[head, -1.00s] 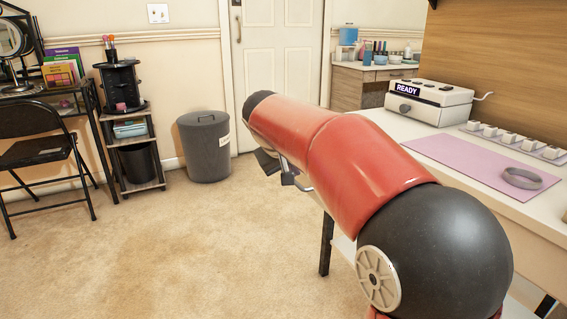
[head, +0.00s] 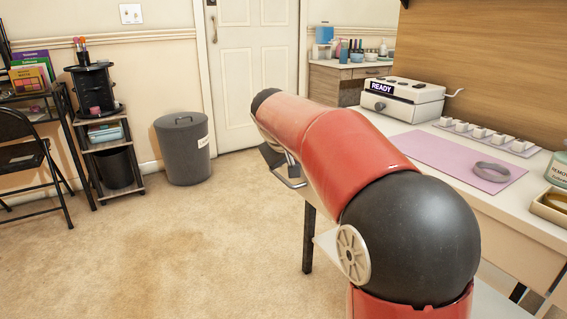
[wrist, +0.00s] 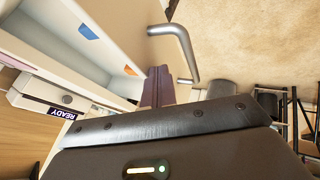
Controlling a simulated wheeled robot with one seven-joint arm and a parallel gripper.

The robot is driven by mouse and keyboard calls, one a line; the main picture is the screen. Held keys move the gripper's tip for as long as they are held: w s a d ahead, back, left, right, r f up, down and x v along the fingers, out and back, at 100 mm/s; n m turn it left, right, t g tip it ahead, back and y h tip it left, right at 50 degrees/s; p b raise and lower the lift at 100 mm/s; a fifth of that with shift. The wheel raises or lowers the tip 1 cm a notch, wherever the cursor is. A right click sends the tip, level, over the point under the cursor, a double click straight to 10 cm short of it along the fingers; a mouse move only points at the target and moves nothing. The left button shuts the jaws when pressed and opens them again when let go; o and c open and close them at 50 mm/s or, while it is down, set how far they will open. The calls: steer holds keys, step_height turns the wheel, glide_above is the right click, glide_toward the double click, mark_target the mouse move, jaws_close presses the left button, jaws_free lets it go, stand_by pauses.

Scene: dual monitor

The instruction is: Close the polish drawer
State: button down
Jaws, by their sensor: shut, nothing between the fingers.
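In the wrist view, a white drawer-like unit (wrist: 100,62) with a blue tag and an orange tag fills the upper left. I cannot read the tags or tell for certain which part is the polish drawer. A bent metal bar handle (wrist: 178,45) shows just beyond my gripper; a metal bar handle (head: 290,180) also shows beside my arm in the head view. My gripper (wrist: 157,80) is shut and empty, its fingers close to the unit and the handle. I cannot tell whether they touch. In the head view my arm mostly hides the gripper.
The white table (head: 410,124) to the right holds a READY machine (head: 405,100), a pink mat (head: 440,150) with a grey ring, and a white switch strip (head: 485,138). A grey bin (head: 183,150) and black folding chair (head: 25,150) stand left. The carpet (head: 170,245) is clear.

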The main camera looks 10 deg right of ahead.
steer(key=w+d+p, duration=0.1)
steer(key=d, duration=0.3)
steer(key=w+d+p, duration=0.2)
steer(key=d, duration=0.3)
steer(key=w+d+p, duration=0.1)
steer(key=d+p, duration=0.1)
steer(key=d, duration=0.2)
steer(key=shift+w+d, duration=0.2)
steer(key=shift+d, duration=0.15)
